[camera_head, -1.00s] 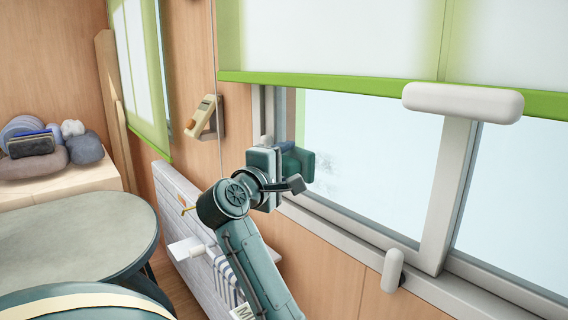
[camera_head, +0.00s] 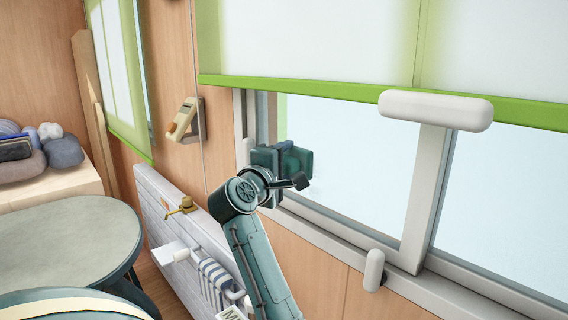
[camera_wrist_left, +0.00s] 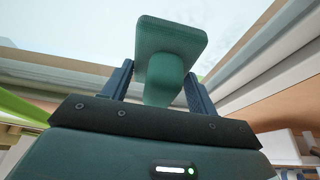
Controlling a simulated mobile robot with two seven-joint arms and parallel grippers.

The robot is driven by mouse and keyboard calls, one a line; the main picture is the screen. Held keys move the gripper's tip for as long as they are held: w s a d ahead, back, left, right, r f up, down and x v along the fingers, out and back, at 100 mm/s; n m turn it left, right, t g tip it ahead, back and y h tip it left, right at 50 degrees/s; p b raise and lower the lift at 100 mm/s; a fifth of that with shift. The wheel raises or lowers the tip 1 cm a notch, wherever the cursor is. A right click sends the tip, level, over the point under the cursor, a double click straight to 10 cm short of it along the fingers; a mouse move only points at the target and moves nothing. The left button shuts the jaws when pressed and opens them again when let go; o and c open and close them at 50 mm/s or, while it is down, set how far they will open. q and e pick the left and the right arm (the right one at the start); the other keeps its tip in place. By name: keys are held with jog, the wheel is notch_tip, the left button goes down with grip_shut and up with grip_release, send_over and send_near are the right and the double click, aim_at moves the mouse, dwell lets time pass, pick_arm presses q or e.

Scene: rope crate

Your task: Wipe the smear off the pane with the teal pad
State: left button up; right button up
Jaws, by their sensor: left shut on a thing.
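The teal pad (camera_head: 298,160) is at the left part of the window pane (camera_head: 375,165), upright against or very near the glass; I cannot tell if it touches. My left gripper (camera_head: 279,161) is shut on it. In the left wrist view the pad's flat plate and handle (camera_wrist_left: 170,38) show, with the handle between the two blue fingers (camera_wrist_left: 160,88). I cannot make out the smear clearly in the head view; the pad and gripper cover part of the glass. My right gripper is not in view.
The window frame (camera_head: 425,195) and its sill lie right of and below the gripper. A green-edged blind (camera_head: 330,88) hangs above, with a white bar (camera_head: 436,110) in front. A round table (camera_head: 80,240) stands at left.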

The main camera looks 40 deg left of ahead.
aim_at(295, 191)
pick_arm(q)
jog(key=shift+w, duration=0.45)
dwell(0.4)
notch_tip(295, 191, down, 4)
jog(key=shift+s+f+b, duration=0.1)
jog(key=shift+b, duration=1)
jog(key=shift+f+b, duration=1.35)
jog(key=shift+f, duration=0.85)
